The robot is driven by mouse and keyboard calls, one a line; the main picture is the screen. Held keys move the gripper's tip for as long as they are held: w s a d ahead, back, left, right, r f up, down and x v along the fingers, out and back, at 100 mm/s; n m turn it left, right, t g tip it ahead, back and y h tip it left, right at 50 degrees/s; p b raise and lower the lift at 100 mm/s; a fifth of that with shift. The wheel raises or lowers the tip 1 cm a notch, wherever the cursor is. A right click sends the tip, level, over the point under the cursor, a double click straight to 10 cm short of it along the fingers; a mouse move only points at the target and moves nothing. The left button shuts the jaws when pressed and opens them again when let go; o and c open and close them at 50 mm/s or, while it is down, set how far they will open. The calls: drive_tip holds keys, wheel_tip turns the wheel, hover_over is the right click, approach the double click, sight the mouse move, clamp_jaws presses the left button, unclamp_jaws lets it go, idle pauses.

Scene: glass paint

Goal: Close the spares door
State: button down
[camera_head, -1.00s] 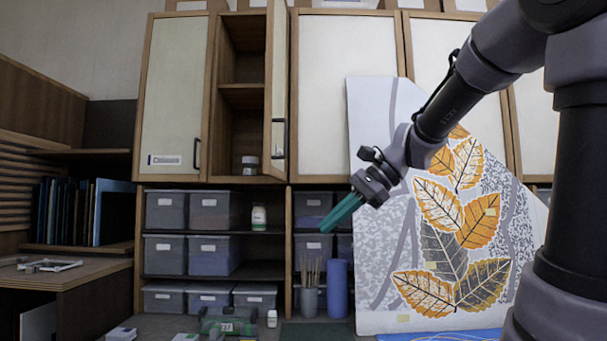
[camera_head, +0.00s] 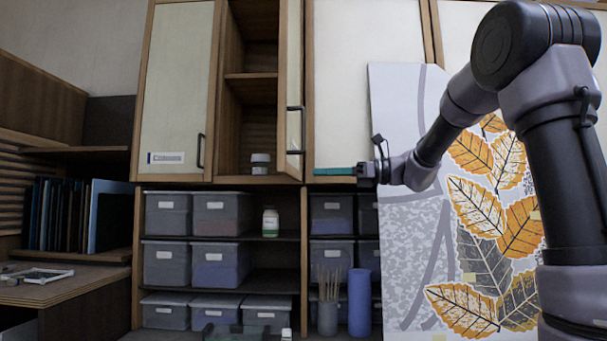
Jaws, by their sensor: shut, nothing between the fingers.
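The open cabinet door (camera_head: 292,85), seen nearly edge-on with a cream panel and wood frame, stands out from the right side of an open wall cabinet. Its dark handle (camera_head: 296,131) is near its lower end. The cabinet interior (camera_head: 251,104) shows a shelf and a small jar (camera_head: 260,163) at the bottom. No label is readable on this door, so I cannot tell from text that it is the spares door. My gripper (camera_head: 316,171), with teal fingers, is shut and empty. It points left, to the right of the door's lower end, apparently apart from it.
A closed cabinet door (camera_head: 177,95) with a label is on the left. A large leaf-patterned panel (camera_head: 420,230) leans behind my arm. A blue cylinder (camera_head: 359,303) stands below the gripper.

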sight(290, 173)
drive_tip(key=a, duration=0.5)
drive_tip(key=shift+w+a, duration=0.2)
drive_tip(key=shift+w, duration=0.15)
drive_tip(key=shift+a, duration=0.15)
